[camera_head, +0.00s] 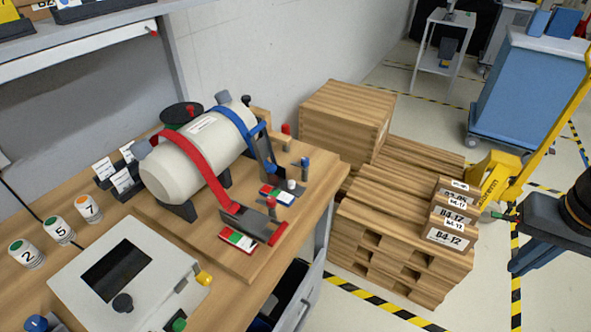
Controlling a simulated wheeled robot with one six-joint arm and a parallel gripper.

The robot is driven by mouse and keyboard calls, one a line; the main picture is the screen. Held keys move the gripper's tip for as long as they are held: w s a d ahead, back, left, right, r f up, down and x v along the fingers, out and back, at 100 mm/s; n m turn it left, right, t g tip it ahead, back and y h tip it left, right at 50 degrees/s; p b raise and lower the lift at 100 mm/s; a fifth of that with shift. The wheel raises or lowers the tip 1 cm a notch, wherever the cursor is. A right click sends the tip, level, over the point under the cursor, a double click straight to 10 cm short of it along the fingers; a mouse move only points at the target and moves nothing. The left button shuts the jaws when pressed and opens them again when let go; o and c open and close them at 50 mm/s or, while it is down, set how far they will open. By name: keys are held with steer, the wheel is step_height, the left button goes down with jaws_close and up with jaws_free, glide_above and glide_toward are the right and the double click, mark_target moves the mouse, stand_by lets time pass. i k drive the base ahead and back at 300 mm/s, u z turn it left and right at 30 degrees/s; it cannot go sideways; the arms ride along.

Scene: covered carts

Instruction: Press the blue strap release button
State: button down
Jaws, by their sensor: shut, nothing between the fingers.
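A cream tank (170,172) lies on a wooden board on the bench. A blue strap (236,124) wraps its far end and runs to a dark upright buckle (264,150). A red strap (200,158) wraps the nearer part and runs to a dark buckle (246,219). A small blue-topped post (305,162) stands right of the blue strap's buckle; I cannot tell for sure whether it is the release button.
Wooden pallets (390,225) with small cartons (450,225) stand between the bench and my gripper. A yellow pallet jack (500,175) and a blue cart (525,95) are behind. A grey control box (125,275) sits at the bench front. A drawer below is open.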

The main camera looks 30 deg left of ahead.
mark_target(291, 183)
steer(key=i, duration=0.25)
steer(key=u, duration=1.85)
